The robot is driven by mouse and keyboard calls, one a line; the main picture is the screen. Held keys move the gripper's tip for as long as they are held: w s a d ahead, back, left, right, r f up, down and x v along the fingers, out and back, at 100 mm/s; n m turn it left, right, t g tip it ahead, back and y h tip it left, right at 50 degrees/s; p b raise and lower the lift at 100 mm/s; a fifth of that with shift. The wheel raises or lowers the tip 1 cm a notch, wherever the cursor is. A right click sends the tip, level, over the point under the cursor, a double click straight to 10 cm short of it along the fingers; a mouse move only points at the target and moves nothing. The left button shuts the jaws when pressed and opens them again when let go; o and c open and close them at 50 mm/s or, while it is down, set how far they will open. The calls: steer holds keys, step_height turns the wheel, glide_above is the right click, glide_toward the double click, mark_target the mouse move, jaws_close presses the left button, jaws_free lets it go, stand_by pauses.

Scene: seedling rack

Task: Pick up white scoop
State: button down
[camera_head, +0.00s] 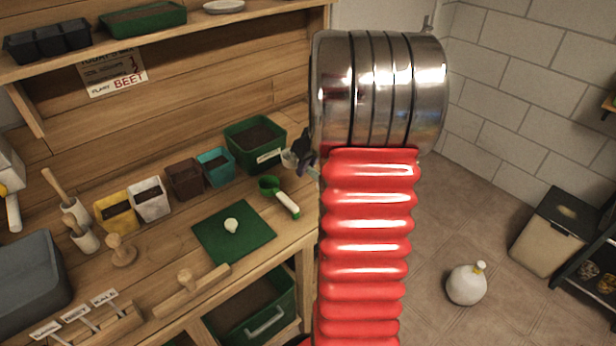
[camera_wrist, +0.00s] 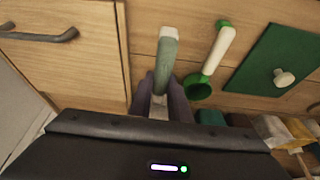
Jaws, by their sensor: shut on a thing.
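The white scoop has a white bowl (camera_head: 289,158) and a grey-green handle (camera_wrist: 167,53). My gripper (camera_wrist: 160,94) is shut on it, with its dark fingers on either side near the lower end of the handle. In the head view my gripper (camera_head: 304,157) is at the right end of the bench, partly hidden behind my arm. The scoop's handle is mostly hidden there. I cannot tell whether the scoop touches the bench top.
A green scoop with a white handle (camera_head: 287,203) lies close by, left of my gripper. A green mat (camera_head: 258,236) holds a white bulb (camera_head: 231,225). A green planter (camera_head: 262,133) and several smaller pots stand behind. A shelf (camera_head: 230,32) overhangs the bench.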

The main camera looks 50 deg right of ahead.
steer(key=shift+r, duration=1.95)
steer(key=c, duration=2.3)
jaws_free()
jaws_close()
